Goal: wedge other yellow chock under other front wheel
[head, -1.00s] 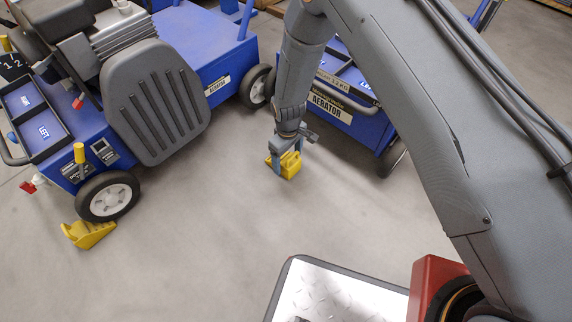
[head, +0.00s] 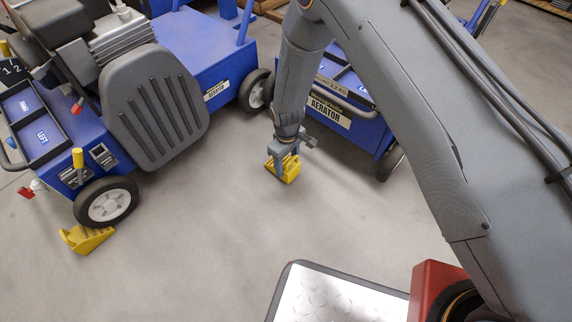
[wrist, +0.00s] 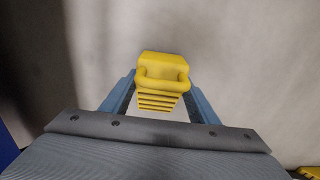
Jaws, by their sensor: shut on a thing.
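My gripper (head: 283,162) is shut on a yellow chock (head: 290,171) and holds it near the floor, between the two blue machines. In the wrist view the chock (wrist: 163,72) sits between the blue-grey fingers, its handle loop and ribbed slope showing. Another yellow chock (head: 87,238) lies on the floor against the front wheel (head: 106,204) of the left blue aerator (head: 205,50). The other front wheel of that aerator is not in view. Whether the held chock touches the floor is hard to tell.
A second blue aerator (head: 345,112) stands behind and right of my gripper, close to it. The left aerator's rear wheel (head: 257,91) is left of my gripper. A metal tread plate (head: 330,295) is at the bottom. Grey floor between is clear.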

